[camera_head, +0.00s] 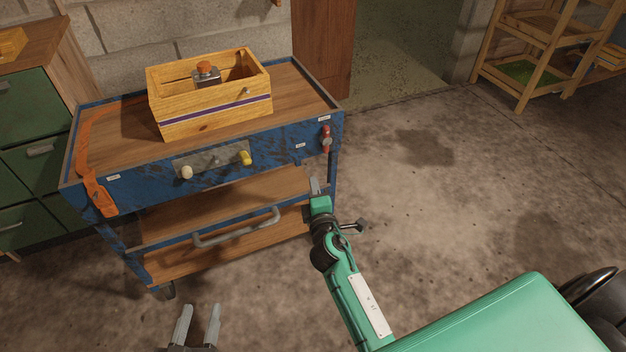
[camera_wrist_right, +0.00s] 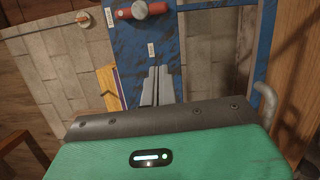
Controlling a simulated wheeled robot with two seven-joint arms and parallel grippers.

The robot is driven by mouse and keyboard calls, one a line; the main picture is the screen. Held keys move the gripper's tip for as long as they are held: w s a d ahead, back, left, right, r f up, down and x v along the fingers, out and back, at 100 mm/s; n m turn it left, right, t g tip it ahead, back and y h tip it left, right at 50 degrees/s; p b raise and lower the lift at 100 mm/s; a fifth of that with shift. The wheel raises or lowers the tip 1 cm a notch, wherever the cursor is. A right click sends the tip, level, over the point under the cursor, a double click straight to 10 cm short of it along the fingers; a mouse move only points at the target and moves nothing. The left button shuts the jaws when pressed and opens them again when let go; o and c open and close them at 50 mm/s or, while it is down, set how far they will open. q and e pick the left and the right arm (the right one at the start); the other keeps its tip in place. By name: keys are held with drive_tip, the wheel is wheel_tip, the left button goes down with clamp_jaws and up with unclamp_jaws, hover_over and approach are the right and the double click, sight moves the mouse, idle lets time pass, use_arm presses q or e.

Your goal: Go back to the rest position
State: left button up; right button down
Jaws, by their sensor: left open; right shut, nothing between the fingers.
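My left gripper (camera_head: 197,325) shows at the bottom edge of the head view, its two grey fingers apart and nothing between them. It is in front of the blue cart and clear of it. My right gripper (camera_head: 315,186) is by the front right corner of the blue cart (camera_head: 130,182), below the red-handled valve (camera_head: 326,139). In the right wrist view its fingers (camera_wrist_right: 157,86) are together with nothing held, and the red valve (camera_wrist_right: 140,11) shows beyond them. I cannot tell whether the right fingers touch the cart.
A wooden crate (camera_head: 212,111) with an orange-capped bottle (camera_head: 207,74) stands on the cart. An orange strap (camera_head: 98,192) hangs over its left side. The cart's handle (camera_head: 237,229) juts forward. Green drawers (camera_head: 30,155) stand left, a wooden shelf (camera_head: 530,42) back right. The floor (camera_head: 470,190) at right is clear.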

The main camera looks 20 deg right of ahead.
use_arm(q)
drive_tip(key=shift+r, duration=0.3)
